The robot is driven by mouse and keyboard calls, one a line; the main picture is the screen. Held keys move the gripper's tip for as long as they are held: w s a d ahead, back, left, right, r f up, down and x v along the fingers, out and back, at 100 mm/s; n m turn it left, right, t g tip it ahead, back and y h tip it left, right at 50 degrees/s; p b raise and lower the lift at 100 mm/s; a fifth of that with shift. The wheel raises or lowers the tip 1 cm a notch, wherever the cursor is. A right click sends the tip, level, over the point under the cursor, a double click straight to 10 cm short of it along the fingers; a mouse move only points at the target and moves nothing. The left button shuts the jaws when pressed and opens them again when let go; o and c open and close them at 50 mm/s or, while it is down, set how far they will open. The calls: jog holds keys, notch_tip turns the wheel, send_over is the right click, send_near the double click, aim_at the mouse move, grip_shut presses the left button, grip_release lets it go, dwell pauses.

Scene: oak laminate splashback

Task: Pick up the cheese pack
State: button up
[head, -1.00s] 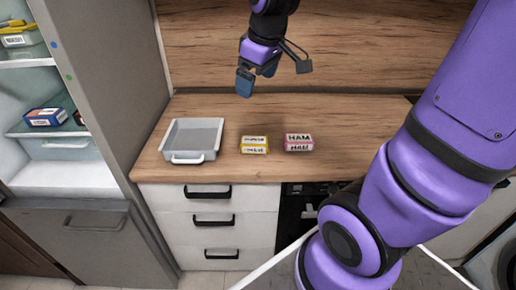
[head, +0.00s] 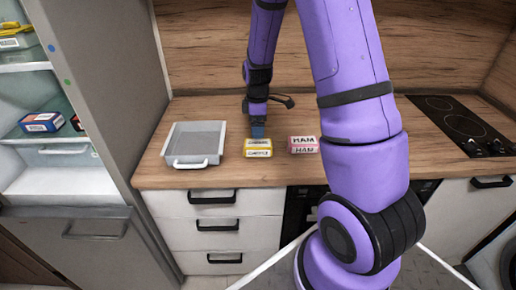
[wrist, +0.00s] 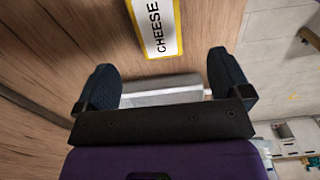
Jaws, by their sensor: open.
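The cheese pack (head: 258,148) is a small yellow-edged box with white labels, lying on the wooden counter between the grey tray and the pink ham pack. In the wrist view its top, lettered CHEESE (wrist: 158,27), shows at the upper middle, beyond my fingertips. My gripper (head: 257,131) points down just above and behind the pack in the head view. In the wrist view my gripper (wrist: 160,68) is open, its two dark fingers wide apart with no pack between them. I cannot tell the exact height gap to the pack.
A grey tray (head: 168,160) with a front handle stands left of the cheese pack. A pink ham pack (head: 303,145) lies close on its right. A hob (head: 460,125) is at the right. An open fridge (head: 40,160) stands left. The counter's front strip is clear.

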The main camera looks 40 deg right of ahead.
aim_at(258, 143)
jog(key=shift+w+d+f, duration=0.1)
jog(key=shift+d+f, duration=0.05)
jog(key=shift+f, duration=4.95)
jog(key=c, duration=1.1)
jog(key=shift+c, duration=0.2)
jog(key=shift+r, duration=0.15)
